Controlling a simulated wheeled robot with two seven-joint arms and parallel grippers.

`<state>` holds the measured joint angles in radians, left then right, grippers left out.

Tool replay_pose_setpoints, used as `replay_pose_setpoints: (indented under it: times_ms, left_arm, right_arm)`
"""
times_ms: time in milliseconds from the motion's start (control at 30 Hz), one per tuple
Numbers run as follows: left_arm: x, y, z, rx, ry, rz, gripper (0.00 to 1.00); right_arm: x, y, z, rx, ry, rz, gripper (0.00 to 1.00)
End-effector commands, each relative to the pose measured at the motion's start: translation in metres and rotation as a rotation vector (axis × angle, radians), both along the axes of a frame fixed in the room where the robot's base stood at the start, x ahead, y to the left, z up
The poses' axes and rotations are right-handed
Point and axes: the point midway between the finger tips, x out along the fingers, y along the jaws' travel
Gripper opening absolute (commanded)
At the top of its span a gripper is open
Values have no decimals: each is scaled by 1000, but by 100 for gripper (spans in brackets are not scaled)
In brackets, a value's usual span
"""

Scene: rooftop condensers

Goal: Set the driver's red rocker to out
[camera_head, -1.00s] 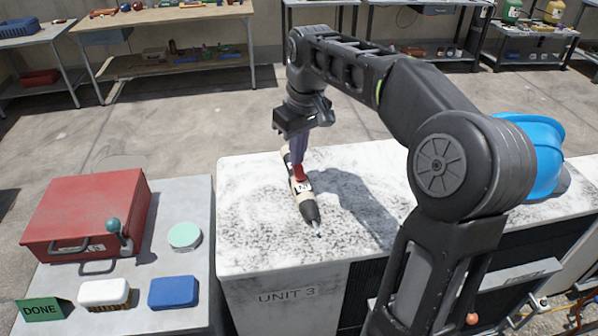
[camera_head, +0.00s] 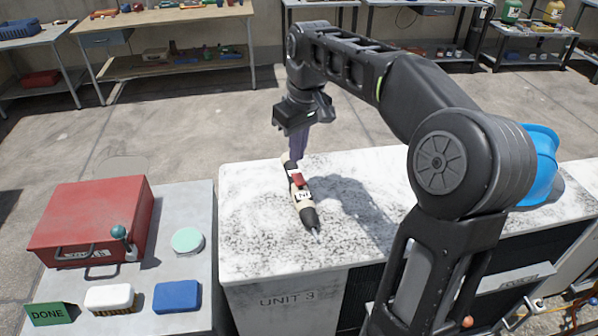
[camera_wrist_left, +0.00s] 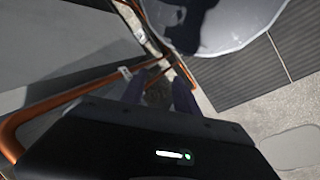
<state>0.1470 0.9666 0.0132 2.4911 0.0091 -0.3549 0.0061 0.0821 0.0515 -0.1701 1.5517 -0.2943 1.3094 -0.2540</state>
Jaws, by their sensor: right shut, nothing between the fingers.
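The driver (camera_head: 306,211) is a cream and black hand tool lying on the white speckled top of the unit, its dark tip towards me. Its red rocker (camera_head: 297,181) is on its upper side, beside a small white label with dark letters too small to read surely. Which way the rocker is tipped I cannot tell. My right gripper (camera_head: 298,158) points down just above and behind the rocker. Its purple fingers are shut, empty, and seem clear of the rocker. My left gripper (camera_wrist_left: 158,92) shows only in the left wrist view, its fingers apart with nothing between them.
The unit top (camera_head: 245,245) is clear around the driver. A side table holds a red toolbox (camera_head: 85,215), a blue block (camera_head: 177,296), a brush (camera_head: 109,297) and a green DONE sign (camera_head: 47,312). Orange pipes (camera_wrist_left: 60,98) run near my left gripper.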

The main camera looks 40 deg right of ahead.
Motion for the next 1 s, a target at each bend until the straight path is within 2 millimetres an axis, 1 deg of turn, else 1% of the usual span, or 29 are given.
replay_pose_setpoints:
  times_ms: [33,200,333,1000]
  left_arm:
    - [-1,0,8,1,1,1,36]
    - [-2,1,19,5,7,2,36]
    - [-2,2,26,6,10,2,36]
    - [-2,3,26,7,12,2,36]
  right_arm:
    - [0,0,9,0,0,0,0]
    - [0,0,24,0,0,0,0]
    - [0,0,32,0,0,0,0]
    - [0,0,32,0,0,0,0]
